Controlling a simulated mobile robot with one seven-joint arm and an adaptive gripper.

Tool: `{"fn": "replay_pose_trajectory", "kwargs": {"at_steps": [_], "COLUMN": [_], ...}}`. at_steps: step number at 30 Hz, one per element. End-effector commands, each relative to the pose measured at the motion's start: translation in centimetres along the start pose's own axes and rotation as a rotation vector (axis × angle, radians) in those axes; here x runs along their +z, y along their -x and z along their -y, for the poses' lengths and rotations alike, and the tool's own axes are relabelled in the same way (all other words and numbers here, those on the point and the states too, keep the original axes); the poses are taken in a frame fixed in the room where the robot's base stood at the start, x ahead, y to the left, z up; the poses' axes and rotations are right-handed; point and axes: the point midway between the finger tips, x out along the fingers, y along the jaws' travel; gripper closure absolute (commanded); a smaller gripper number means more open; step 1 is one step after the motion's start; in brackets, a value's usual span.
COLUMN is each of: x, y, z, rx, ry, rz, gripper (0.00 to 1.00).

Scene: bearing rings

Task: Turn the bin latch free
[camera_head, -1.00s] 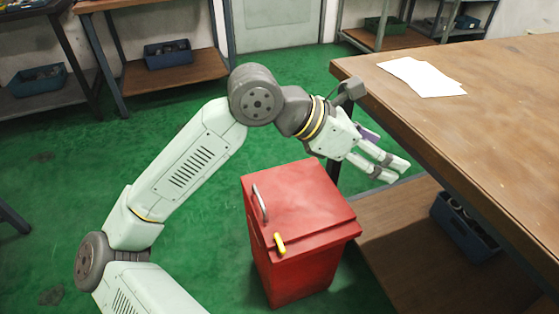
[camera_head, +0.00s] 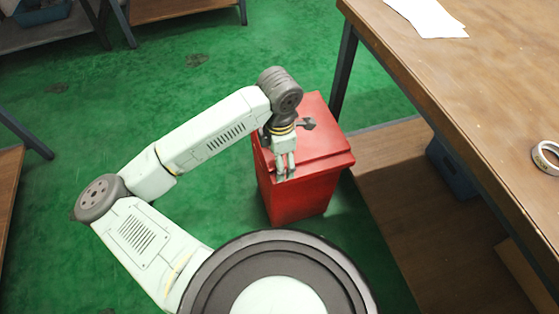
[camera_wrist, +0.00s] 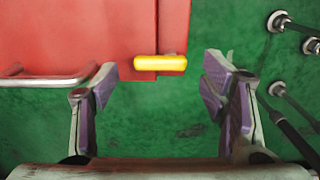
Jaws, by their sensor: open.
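The red bin (camera_head: 330,143) stands on the green floor beside the workbench. In the wrist view, the bin (camera_wrist: 80,35) fills the upper left. Its yellow latch (camera_wrist: 160,63) lies crosswise over the lid seam at the bin's edge. In the head view, the latch is hidden behind my gripper (camera_head: 285,176), which points down at the bin's near left edge. In the wrist view, my gripper (camera_wrist: 160,80) is open, with its purple-padded fingers apart on either side of the latch. The latch is between the fingertips, slightly beyond them, and neither finger appears to touch it.
A grey bar handle (camera_wrist: 45,80) on the bin is close to the left finger. The wooden workbench (camera_head: 440,85) stands right of the bin, with paper (camera_head: 428,15) and a ring (camera_head: 546,157) on top. A blue crate (camera_head: 450,170) is on its lower shelf. Floor left of the bin is clear.

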Motion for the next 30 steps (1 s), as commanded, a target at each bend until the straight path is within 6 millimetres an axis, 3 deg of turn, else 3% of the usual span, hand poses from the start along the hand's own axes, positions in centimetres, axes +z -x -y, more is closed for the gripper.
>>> {"fn": "replay_pose_trajectory", "kwargs": {"at_steps": [6,14,30], "x": [0.0,0.0,0.0], "y": [-1.7,-1.9,-1.8], "z": [0.0,0.0,0.0], "rx": [-0.001,0.001,0.0], "ry": [0.0,0.0,0.0], "rz": [0.001,0.001,0.001], "gripper": [0.33,0.33,0.68]}}
